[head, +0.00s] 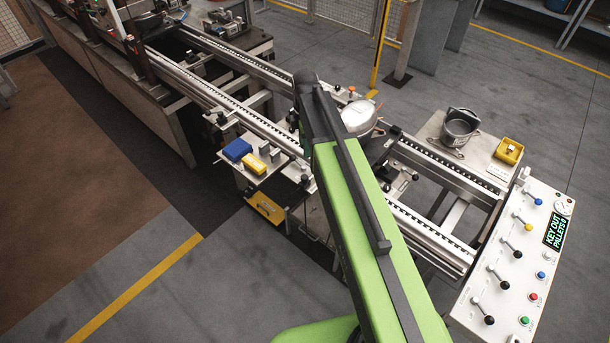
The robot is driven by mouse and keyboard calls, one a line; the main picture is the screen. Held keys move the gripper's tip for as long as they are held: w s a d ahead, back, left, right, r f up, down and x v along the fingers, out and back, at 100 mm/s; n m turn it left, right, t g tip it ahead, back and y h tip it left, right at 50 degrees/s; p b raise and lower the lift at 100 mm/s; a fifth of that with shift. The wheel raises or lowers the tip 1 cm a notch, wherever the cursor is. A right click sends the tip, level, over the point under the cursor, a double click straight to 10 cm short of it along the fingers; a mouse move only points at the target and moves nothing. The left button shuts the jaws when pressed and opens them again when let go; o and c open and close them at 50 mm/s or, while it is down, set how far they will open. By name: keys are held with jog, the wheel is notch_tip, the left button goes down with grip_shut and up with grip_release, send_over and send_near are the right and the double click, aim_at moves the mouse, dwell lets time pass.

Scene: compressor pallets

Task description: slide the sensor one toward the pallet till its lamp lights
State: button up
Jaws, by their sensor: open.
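A silver round-topped compressor (357,117) sits on the conveyor, partly behind my arm; the pallet under it is mostly hidden. Small brackets with black knobs (222,118) stand along the conveyor's near side. I cannot tell which one is the sensor, and no lit sensor lamp can be made out. My green and black arm reaches up over the conveyor and covers the part left of the compressor. My gripper is not visible; the arm hides that area.
A white control panel (518,262) with levers and buttons reads "KEY OUT PALLETS 0". A side shelf holds a blue block (237,150) and a yellow block (255,165). A grey pot (460,127) and yellow bin (508,151) stand behind the conveyor (430,235). The left front floor is clear.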

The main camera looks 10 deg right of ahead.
aim_at(305, 177)
notch_tip(305, 177, down, 17)
jog(key=b, duration=1.5)
jog(key=shift+r+b, duration=0.2)
jog(key=shift+b, duration=0.15)
jog(key=shift+r, duration=0.15)
jog(key=shift+c, duration=0.2)
grip_shut()
